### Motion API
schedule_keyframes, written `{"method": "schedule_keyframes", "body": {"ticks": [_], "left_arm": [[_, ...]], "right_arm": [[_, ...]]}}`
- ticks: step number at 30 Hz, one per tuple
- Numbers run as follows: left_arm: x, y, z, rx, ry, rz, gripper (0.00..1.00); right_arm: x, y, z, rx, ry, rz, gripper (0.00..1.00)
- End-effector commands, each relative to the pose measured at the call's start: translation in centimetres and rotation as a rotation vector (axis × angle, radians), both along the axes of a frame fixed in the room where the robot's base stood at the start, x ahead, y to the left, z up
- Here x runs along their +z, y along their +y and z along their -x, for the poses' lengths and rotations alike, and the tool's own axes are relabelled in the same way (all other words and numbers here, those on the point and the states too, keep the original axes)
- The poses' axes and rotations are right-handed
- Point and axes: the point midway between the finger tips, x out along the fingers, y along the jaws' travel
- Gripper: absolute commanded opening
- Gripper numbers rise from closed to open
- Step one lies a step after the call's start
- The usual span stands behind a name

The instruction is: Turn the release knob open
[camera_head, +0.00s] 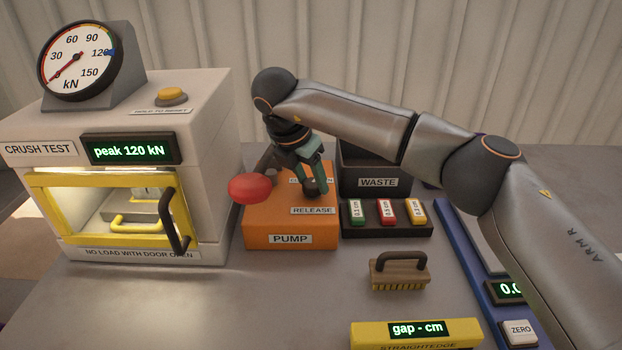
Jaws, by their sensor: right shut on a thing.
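The orange pump box (290,237) stands at the middle of the bench, labelled PUMP and RELEASE. The dark release knob (316,188) is on its top, behind the RELEASE label, and is partly hidden by my fingers. My right gripper (316,182) points down from above and is shut on the knob. Whether the knob is turned open or closed I cannot tell. A red ball-ended handle (249,188) sticks out at the left of the pump. My left gripper is not in view.
The crush test press (210,150) stands on the left, its yellow-framed door (50,181) with a black handle; its display reads peak 120 kN. A waste bin (378,160), block rack (386,232), brush (399,270) and straightedge (415,335) lie to the right. Front-left bench is clear.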

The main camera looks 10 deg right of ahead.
Motion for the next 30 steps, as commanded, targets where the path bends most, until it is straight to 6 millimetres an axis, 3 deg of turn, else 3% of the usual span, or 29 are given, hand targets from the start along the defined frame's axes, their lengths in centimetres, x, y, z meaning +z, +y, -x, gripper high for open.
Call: {"method": "schedule_keyframes", "body": {"ticks": [11,12,19,30], "left_arm": [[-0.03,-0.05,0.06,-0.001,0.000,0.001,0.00],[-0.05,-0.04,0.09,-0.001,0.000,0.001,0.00],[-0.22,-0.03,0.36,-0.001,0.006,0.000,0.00],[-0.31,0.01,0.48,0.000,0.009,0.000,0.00]], "right_arm": [[0.07,-0.09,-0.07,-0.010,-0.004,0.000,0.00],[0.06,-0.10,-0.07,-0.010,-0.004,0.000,0.56],[0.03,-0.06,-0.05,-0.007,-0.002,0.000,0.81],[0.92,0.29,0.14,-0.004,-0.005,-0.003,0.81]]}}
